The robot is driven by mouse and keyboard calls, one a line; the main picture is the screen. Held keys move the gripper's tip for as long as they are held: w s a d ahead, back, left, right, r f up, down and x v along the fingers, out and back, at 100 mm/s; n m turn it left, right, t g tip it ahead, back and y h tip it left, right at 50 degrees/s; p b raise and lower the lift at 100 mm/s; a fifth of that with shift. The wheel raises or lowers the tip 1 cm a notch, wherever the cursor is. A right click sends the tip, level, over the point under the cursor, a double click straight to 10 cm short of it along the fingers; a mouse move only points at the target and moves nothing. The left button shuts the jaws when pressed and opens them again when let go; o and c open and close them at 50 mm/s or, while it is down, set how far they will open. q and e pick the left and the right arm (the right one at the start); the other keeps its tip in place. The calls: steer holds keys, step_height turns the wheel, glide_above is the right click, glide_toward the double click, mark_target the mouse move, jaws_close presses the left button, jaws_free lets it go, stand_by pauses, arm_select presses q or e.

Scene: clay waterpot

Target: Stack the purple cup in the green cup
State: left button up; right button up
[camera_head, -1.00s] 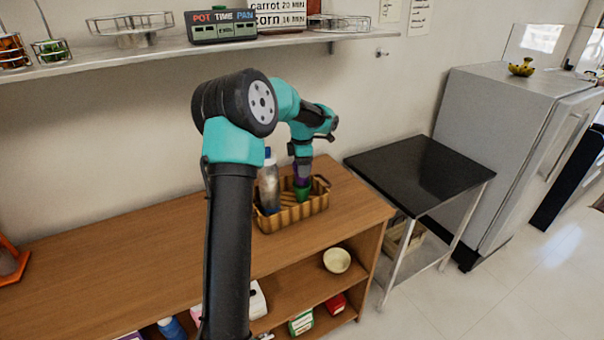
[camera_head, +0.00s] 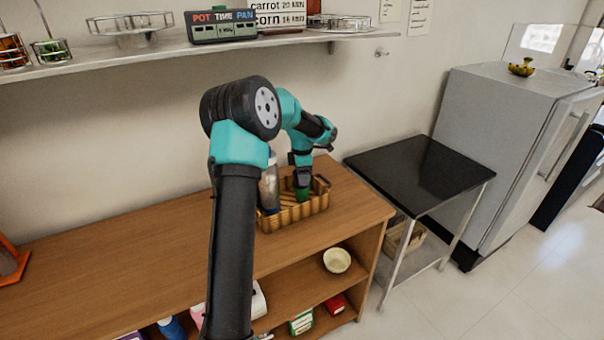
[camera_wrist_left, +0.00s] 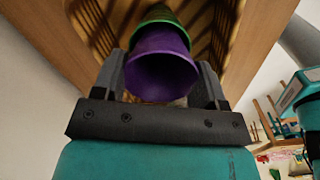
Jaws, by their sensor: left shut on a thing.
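The green cup (camera_head: 302,195) stands in the wicker basket (camera_head: 318,207) on the wooden counter. It also shows in the left wrist view (camera_wrist_left: 159,15), just beyond the purple cup. The purple cup (camera_wrist_left: 161,72) is between the two fingers of my left gripper (camera_wrist_left: 161,80), which is shut on it. In the head view my left gripper (camera_head: 303,181) is right above the green cup, and the purple cup is mostly hidden there. The purple cup lines up with the green cup and overlaps its rim; how deep it sits inside I cannot tell. My right gripper is out of view.
A bottle (camera_head: 268,188) stands at the left end of the basket, close to my left arm. The wooden counter (camera_head: 120,262) left of the basket is mostly clear. A black-topped table (camera_head: 420,172) stands to the right. A wall shelf (camera_head: 170,48) runs above.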

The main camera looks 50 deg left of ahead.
arm_select(q)
steer(key=shift+f, duration=0.4)
steer(key=o, duration=0.9)
step_height(320, 180, up, 13)
steer(key=shift+r, duration=0.1)
stand_by(0.7)
